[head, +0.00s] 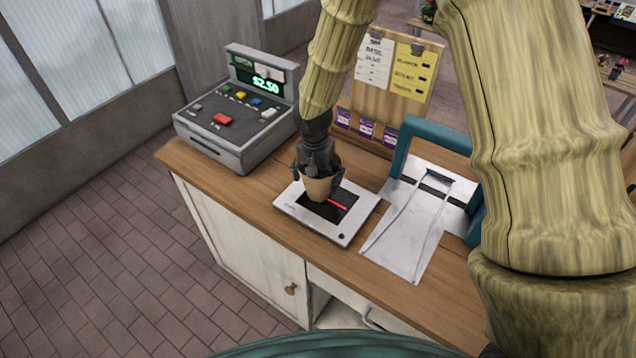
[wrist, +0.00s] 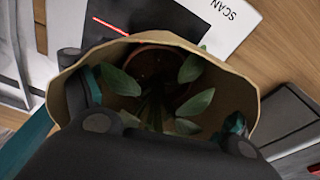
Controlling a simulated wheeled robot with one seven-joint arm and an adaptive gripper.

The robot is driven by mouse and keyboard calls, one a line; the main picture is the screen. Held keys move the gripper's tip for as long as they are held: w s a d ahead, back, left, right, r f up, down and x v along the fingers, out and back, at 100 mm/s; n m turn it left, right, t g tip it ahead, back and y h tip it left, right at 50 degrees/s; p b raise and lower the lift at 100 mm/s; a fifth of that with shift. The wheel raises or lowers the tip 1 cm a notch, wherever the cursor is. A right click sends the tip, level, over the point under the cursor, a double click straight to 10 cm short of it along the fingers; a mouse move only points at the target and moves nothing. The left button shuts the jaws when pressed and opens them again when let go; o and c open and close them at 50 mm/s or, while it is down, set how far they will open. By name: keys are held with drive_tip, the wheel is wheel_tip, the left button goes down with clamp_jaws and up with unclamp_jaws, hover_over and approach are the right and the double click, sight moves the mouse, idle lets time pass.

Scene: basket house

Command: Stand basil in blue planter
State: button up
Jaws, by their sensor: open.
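A leafy green plant (wrist: 195,101), seemingly the basil, sits inside a tan paper-like sleeve (head: 319,187). In the wrist view the sleeve's open rim (wrist: 180,40) surrounds the leaves and a reddish-brown pot. The sleeve stands on the white scanner pad (head: 290,203) on the counter. My gripper (head: 318,174) is above it, with its fingers on either side of the sleeve's upper part. The jaws are open; whether they touch the sleeve is unclear. The leaves are hidden in the head view. I see no blue planter in either view.
A grey cash register (head: 240,120) stands left of the pad on the wooden counter (head: 258,222). A teal frame (head: 440,133) with white bags (head: 405,240) stands to the right. A price board (head: 385,90) is behind.

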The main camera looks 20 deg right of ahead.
drive_tip(key=shift+s+r, duration=0.2)
drive_tip(key=shift+s, duration=0.15)
drive_tip(key=shift+s+r, duration=0.1)
drive_tip(key=shift+c, duration=0.5)
drive_tip(key=shift+w+f, duration=0.2)
drive_tip(key=shift+w, duration=0.05)
drive_tip(key=c, duration=1)
drive_tip(key=shift+s+r, duration=0.1)
drive_tip(key=shift+c, duration=1)
